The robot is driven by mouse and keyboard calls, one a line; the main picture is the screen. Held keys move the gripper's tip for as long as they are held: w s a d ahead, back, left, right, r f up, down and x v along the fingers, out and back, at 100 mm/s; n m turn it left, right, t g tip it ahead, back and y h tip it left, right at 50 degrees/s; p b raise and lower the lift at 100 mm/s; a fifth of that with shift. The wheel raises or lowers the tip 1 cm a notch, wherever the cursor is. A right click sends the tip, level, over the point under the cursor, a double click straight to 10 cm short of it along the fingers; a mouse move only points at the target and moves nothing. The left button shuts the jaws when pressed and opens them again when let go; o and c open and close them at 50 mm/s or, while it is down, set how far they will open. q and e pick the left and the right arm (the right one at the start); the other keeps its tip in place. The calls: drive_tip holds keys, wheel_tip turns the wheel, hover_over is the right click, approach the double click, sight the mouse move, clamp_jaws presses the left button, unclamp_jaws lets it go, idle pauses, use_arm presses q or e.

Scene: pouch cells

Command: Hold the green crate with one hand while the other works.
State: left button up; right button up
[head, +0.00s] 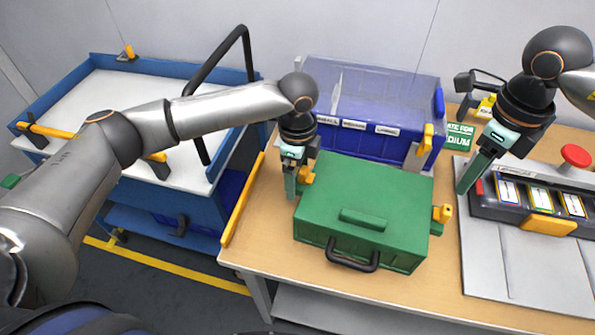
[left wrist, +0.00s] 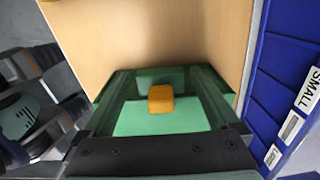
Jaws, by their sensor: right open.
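The green crate (head: 365,200) sits shut on the table, with a black handle (head: 352,256) on its front and yellow latches on its left (head: 306,176) and right (head: 442,213) sides. My left gripper (head: 290,188) points down at the crate's left side, by the left latch. In the left wrist view, its green fingers stand apart on either side of a yellow block (left wrist: 160,98), with gaps to both. I cannot tell whether they touch the crate. My right gripper (head: 466,186) is open and empty, right of the crate, above the table.
A blue bin with a clear lid (head: 375,95) and size labels stands behind the crate. A grey device with colored cards (head: 535,200) and a red button (head: 575,156) is at the right. A blue-edged white cart (head: 110,100) stands left. The table's front left strip is clear.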

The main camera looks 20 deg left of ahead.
use_arm(q)
clamp_jaws()
idle(0.6)
use_arm(e)
drive_tip(key=c, duration=0.6)
drive_tip(key=shift+f+y, duration=0.15)
drive_tip(key=shift+y, duration=0.25)
clamp_jaws()
drive_tip(key=d+f+n+y, duration=0.2)
drive_tip(key=d+n+y, duration=0.4)
drive_tip(key=d, duration=0.9)
drive_tip(key=shift+f+y, duration=0.35)
drive_tip(key=shift+y, duration=0.75)
